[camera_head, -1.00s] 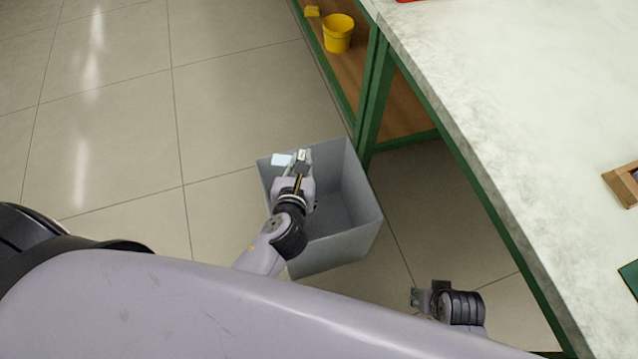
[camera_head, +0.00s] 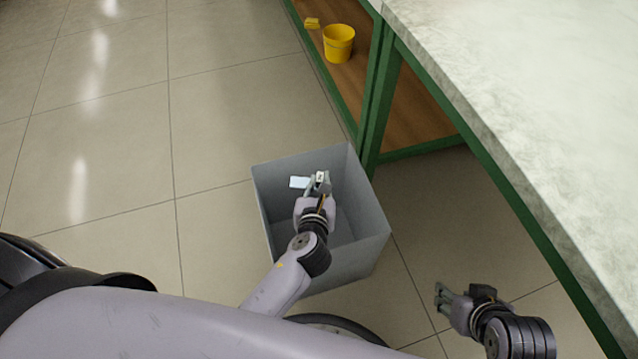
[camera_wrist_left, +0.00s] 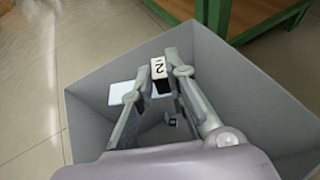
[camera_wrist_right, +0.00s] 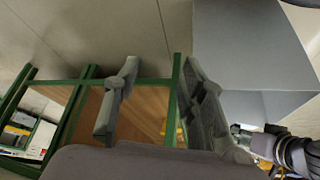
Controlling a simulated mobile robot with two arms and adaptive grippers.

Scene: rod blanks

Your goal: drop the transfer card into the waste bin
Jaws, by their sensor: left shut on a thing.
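The transfer card appears as a pale blue flat piece (camera_head: 299,182) beside the tips of my left gripper (camera_head: 320,181). The left wrist view shows the pale card (camera_wrist_left: 124,93) sticking out past one finger, with a small white-and-black block marked "2" (camera_wrist_left: 158,70) between the fingertips. My left gripper is shut on it, over the opening of the grey waste bin (camera_head: 368,262). The bin's walls (camera_wrist_left: 90,128) surround the fingers in the left wrist view. My right gripper (camera_head: 446,297) is open and empty, to the right of the bin.
A green-framed bench with a pale top (camera_head: 520,90) stands to the right. Its lower wooden shelf (camera_head: 405,115) holds a yellow bucket (camera_head: 339,43) and a small yellow piece (camera_head: 312,23). Open tiled floor (camera_head: 120,140) lies to the left.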

